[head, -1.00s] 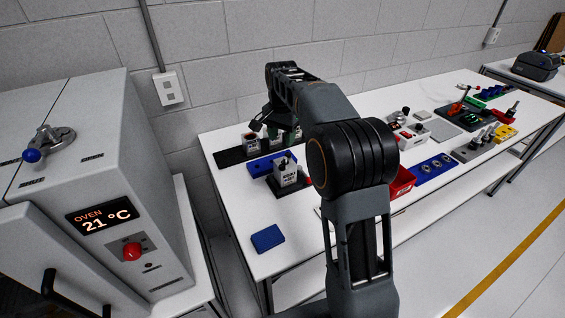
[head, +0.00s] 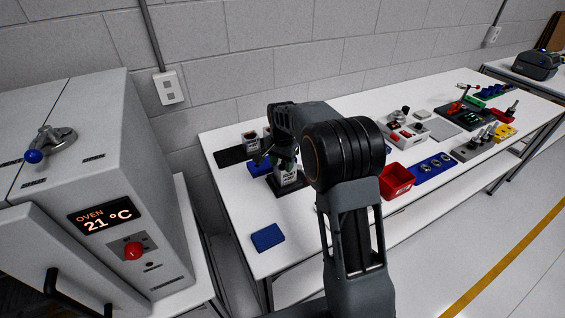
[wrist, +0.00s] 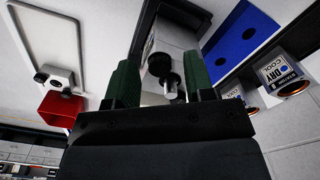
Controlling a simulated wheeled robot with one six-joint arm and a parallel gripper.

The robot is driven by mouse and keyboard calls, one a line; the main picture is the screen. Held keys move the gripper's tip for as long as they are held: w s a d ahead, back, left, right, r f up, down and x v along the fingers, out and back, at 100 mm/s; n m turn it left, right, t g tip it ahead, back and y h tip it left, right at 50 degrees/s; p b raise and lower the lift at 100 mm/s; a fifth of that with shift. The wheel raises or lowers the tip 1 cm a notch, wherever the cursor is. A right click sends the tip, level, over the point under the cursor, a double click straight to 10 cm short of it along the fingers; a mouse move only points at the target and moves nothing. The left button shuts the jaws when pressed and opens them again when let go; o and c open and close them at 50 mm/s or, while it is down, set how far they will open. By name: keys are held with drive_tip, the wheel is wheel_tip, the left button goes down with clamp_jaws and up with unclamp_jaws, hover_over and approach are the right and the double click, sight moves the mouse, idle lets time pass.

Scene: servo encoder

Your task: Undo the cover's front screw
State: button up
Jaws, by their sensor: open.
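The white cover block (head: 287,177) stands on a black base (head: 291,192) near the left end of the bench. In the wrist view the white block (wrist: 178,40) is ahead of my gripper (wrist: 160,62), whose two green fingers are apart, one to each side. Two dark round screw heads, an upper one (wrist: 159,64) and a lower one (wrist: 170,83), show between the fingers; I cannot tell which is the front one, or whether either finger touches. In the head view my gripper (head: 270,157) is over the block and partly hides it.
Behind the block are a blue tray (wrist: 238,38) and labelled white units, one marked DRY COOL (wrist: 282,70). A red bin (head: 397,181) stands to the right, a blue pad (head: 267,237) in front. The oven (head: 120,200) is at left. Bench around the pad is clear.

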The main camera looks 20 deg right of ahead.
drive_tip(key=shift+d, duration=0.1)
clamp_jaws()
drive_tip(key=shift+n, duration=0.3)
drive_tip(key=n, duration=0.3)
drive_tip(key=shift+n, duration=2)
unclamp_jaws()
